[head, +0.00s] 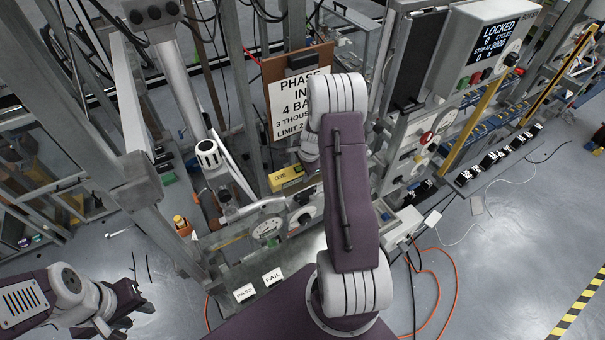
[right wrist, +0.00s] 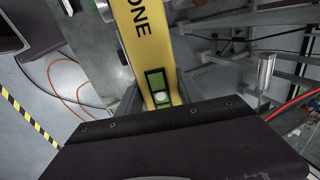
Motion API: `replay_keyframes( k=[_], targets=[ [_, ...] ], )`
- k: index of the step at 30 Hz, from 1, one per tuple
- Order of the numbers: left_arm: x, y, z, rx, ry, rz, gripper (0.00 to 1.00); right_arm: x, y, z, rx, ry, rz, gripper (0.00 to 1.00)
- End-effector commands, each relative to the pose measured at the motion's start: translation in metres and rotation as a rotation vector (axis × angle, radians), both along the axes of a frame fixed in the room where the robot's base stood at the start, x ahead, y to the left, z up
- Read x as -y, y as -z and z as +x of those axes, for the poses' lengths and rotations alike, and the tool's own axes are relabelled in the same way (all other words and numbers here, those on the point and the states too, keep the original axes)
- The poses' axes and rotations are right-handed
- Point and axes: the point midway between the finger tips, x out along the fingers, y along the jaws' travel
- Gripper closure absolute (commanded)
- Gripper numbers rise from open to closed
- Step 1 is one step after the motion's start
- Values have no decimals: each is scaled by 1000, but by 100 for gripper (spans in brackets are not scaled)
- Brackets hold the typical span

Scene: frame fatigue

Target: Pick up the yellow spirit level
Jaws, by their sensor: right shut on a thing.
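The yellow spirit level (head: 287,178), marked ONE, shows in the head view just left of my right arm, above the bench with the round dial. Its right part is hidden behind the arm. In the right wrist view the yellow spirit level (right wrist: 143,42) runs down from the top edge, with a green vial window near its lower end. My right gripper (right wrist: 158,100) is shut on it, with grey fingers along its two sides. In the head view my right arm hides that gripper. My left gripper (head: 118,318) is at the lower left, away from the level; its jaw opening is unclear.
A clipboard sign (head: 297,98) hangs behind the level. PASS (head: 244,292) and FAIL (head: 272,277) labels lie in front of the bench. Metal posts stand at left. A control box (head: 487,50) is at upper right. Orange cable (head: 452,275) crosses the floor at right.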

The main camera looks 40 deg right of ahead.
Motion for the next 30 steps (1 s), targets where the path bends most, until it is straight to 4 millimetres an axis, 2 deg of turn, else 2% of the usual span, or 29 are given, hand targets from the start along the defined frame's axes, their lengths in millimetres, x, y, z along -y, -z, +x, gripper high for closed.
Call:
replay_keyframes(
  k=[2, 6, 15, 22, 30],
  targets=[
    [0, -2, 0, 0, 0, 0, 64, 1, -20, 1, 5, 0, -4, 100],
    [0, 14, 0, 0, 0, 0, 64, 27, -34, -21, 6, 9, -4, 100],
    [0, 28, 0, 0, 0, 0, 64, 70, -70, -61, 4, 6, -3, 100],
    [0, 31, 0, 0, 0, 0, 64, 85, -84, -76, 3, 3, -3, 100],
    [0, 31, 0, 0, 0, 0, 64, 87, -87, -78, 2, 1, -1, 100]
  ],
)
